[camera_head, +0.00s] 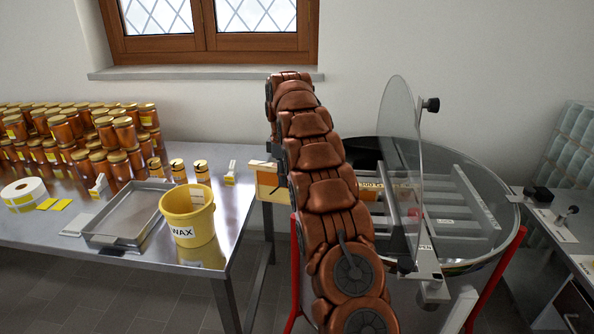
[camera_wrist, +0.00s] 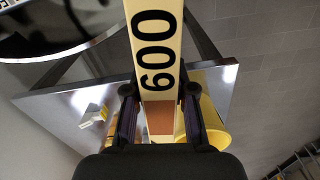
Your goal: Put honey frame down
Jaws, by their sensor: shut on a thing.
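The honey frame (camera_wrist: 155,45) is a pale wooden bar with black digits that read as 600. In the wrist view it lies between the two black fingers of my gripper (camera_wrist: 159,92), which is shut on it. In the head view a pale wooden part of it (camera_head: 267,186) shows left of my brown arm, near the table's right end, and appears held in the air.
The round tank (camera_head: 490,182) with a raised clear lid (camera_head: 400,130) stands right. The steel table (camera_head: 228,215) at left carries a yellow wax bucket (camera_head: 188,217), a metal tray (camera_head: 105,238), a label roll (camera_head: 25,194) and many honey jars (camera_head: 115,165). Its right end has little free room.

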